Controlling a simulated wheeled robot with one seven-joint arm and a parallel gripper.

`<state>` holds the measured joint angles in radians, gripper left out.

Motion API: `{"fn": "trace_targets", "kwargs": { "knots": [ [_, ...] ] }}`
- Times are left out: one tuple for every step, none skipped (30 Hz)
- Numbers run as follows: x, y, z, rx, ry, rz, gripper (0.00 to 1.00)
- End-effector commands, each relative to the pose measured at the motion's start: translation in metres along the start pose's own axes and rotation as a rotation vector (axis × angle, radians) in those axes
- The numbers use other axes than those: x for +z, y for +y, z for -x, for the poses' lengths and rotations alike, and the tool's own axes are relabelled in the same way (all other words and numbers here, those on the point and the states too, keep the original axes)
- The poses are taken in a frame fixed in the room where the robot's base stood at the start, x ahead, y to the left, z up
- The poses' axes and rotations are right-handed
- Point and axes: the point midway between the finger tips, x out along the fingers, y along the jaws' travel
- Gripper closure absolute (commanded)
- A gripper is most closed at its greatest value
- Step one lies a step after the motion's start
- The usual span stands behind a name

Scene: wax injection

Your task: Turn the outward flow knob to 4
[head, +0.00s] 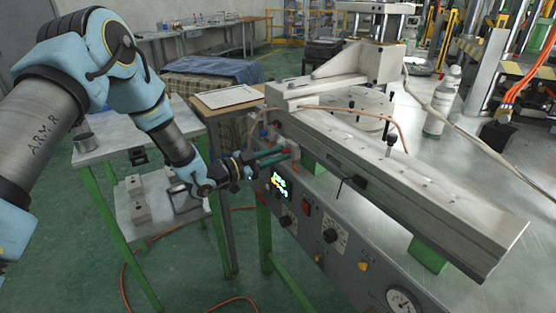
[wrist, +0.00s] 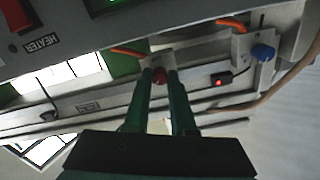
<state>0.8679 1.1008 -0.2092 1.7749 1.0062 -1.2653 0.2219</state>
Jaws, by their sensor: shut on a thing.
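My gripper (head: 287,154) is at the upper left end of the wax injection machine (head: 430,195). In the wrist view its two green fingers (wrist: 160,88) are shut on a small red knob (wrist: 160,75) set in a grey metal block. A blue knob (wrist: 263,52) on a similar block is to the right, apart from the fingers. No number scale is readable on the red knob, and the fingers partly cover its sides. I cannot tell its setting.
The machine's front panel holds a lit display (head: 280,185), black dials (head: 330,236) and a pressure gauge (head: 402,302). Orange and copper-coloured tubes run near the blocks. A side table with metal blocks (head: 137,200) stands to the left. A white bottle (head: 440,102) stands behind the machine.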

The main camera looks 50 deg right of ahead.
Motion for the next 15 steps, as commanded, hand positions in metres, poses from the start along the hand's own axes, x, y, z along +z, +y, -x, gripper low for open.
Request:
{"fn": "trace_targets", "kwargs": {
  "knots": [
    [0.0027,0.0009,0.0009,0.000,-0.001,0.027,1.00],
    [0.0027,0.0009,0.0009,0.000,-0.001,0.042,1.00],
    [0.0026,0.0011,0.0008,0.001,-0.002,0.062,1.00],
    [0.0024,0.0011,0.0008,0.001,-0.002,0.074,1.00],
    [0.0022,0.0011,0.0007,0.001,-0.002,0.087,1.00],
    [0.0019,0.0011,0.0006,0.001,-0.002,0.101,1.00],
    [0.0017,0.0011,0.0006,0.001,-0.002,0.111,1.00],
    [0.0015,0.0010,0.0006,0.001,-0.002,0.120,1.00],
    [0.0014,0.0009,0.0007,0.001,-0.002,0.129,1.00],
    [0.0013,0.0008,0.0007,0.001,-0.002,0.135,1.00],
    [0.0012,0.0008,0.0007,0.001,-0.002,0.140,1.00],
    [0.0011,0.0008,0.0007,0.001,-0.002,0.146,1.00],
    [0.0010,0.0007,0.0007,0.001,-0.002,0.149,1.00],
    [0.0009,0.0007,0.0007,0.001,-0.002,0.151,1.00],
    [0.0009,0.0007,0.0007,0.001,-0.002,0.153,1.00]
  ]
}}
